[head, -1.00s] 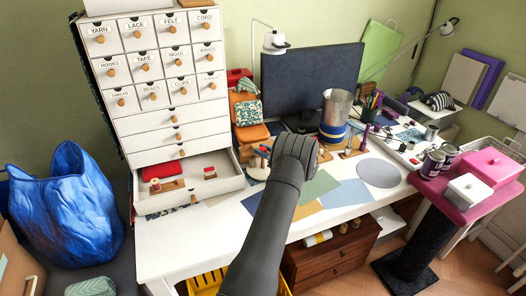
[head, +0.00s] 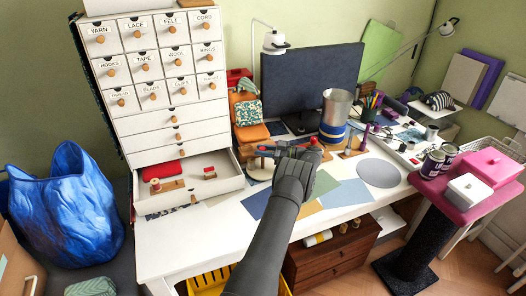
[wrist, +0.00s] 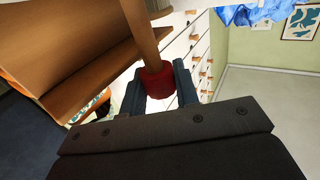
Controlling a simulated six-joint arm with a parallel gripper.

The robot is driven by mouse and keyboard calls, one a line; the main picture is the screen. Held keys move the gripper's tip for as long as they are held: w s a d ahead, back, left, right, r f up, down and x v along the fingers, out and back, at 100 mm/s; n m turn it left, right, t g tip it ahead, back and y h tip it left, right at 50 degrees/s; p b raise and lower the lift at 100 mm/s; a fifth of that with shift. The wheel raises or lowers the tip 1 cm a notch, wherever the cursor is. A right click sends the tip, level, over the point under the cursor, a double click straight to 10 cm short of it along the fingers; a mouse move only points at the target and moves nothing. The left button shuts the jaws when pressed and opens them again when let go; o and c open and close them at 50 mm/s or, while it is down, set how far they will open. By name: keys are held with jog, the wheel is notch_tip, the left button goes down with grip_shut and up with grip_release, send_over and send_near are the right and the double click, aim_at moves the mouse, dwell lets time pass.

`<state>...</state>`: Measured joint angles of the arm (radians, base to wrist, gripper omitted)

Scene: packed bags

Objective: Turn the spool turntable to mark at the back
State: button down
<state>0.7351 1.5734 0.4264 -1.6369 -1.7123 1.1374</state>
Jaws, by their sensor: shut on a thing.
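A red spool (wrist: 158,82) on a wooden post (wrist: 139,32) sits between my two fingers in the wrist view. My gripper (wrist: 160,92) is shut on it. In the head view my gripper (head: 277,150) is over the middle of the white desk, in front of the monitor, and its wrist hides part of what is beneath. A round wooden turntable base (head: 257,173) shows partly to the left under the gripper. The mark at the back cannot be made out.
An open drawer (head: 222,183) of the white cabinet stands left of the gripper. The dark monitor (head: 312,80) is behind it. A metal canister (head: 336,108) and purple spools (head: 364,138) stand to the right. Flat coloured sheets (head: 345,192) lie on the desk.

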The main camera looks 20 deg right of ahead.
dwell(0.6)
jog(key=c, duration=1.1)
grip_release()
jog(key=shift+c, duration=0.2)
jog(key=v, duration=0.7)
jog(key=shift+d, duration=0.2)
